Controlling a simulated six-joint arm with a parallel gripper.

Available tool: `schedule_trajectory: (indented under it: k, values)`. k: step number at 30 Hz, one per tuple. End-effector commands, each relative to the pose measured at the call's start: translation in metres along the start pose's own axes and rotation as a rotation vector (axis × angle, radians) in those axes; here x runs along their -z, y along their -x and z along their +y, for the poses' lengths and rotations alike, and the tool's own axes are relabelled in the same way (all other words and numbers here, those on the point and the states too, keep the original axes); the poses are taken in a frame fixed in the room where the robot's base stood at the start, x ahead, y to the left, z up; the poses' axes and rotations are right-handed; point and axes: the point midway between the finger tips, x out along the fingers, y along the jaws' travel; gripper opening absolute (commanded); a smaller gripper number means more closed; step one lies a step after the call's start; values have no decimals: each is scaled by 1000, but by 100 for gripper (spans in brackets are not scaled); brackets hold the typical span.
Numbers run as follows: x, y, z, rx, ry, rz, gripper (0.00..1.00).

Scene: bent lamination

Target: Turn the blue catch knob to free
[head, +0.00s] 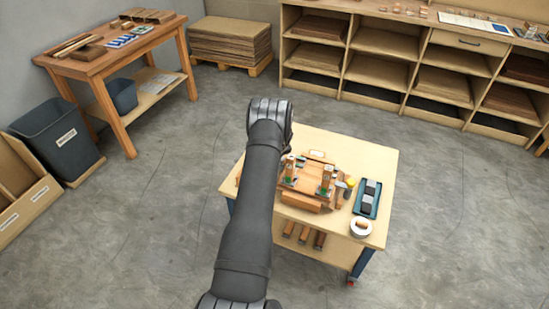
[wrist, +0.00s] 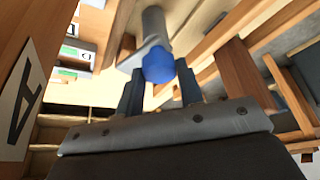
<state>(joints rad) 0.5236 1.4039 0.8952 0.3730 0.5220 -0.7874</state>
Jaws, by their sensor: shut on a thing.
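In the wrist view the blue catch knob (wrist: 158,66) sits at the end of a grey metal cylinder (wrist: 154,25). My gripper (wrist: 157,74) has one dark finger on each side of the knob and is shut on it. The knob's turn position cannot be read from this view. In the head view my arm covers the left part of the wooden fixture (head: 305,206) on the work table (head: 376,155). The gripper's fingers and the knob are hidden there.
In the wrist view a white panel marked A (wrist: 20,92) and wooden parts (wrist: 245,65) stand close around the gripper. In the head view a dark blue tray (head: 360,207) and a white roll (head: 361,227) lie right of the fixture. The table's back right corner is clear.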

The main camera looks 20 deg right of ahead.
Motion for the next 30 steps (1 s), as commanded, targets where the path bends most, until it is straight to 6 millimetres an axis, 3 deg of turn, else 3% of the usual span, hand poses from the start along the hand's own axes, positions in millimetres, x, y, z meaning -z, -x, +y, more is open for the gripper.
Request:
schedule_trajectory:
  k: [18, 19, 22, 30]
  values:
    - [-2, -1, 0, 18, 39, -4, 11]
    - [-2, -1, 0, 18, 39, -4, 38]
    - [-2, -1, 0, 17, 39, -3, 56]
    - [-1, 0, 0, 16, 39, -2, 56]
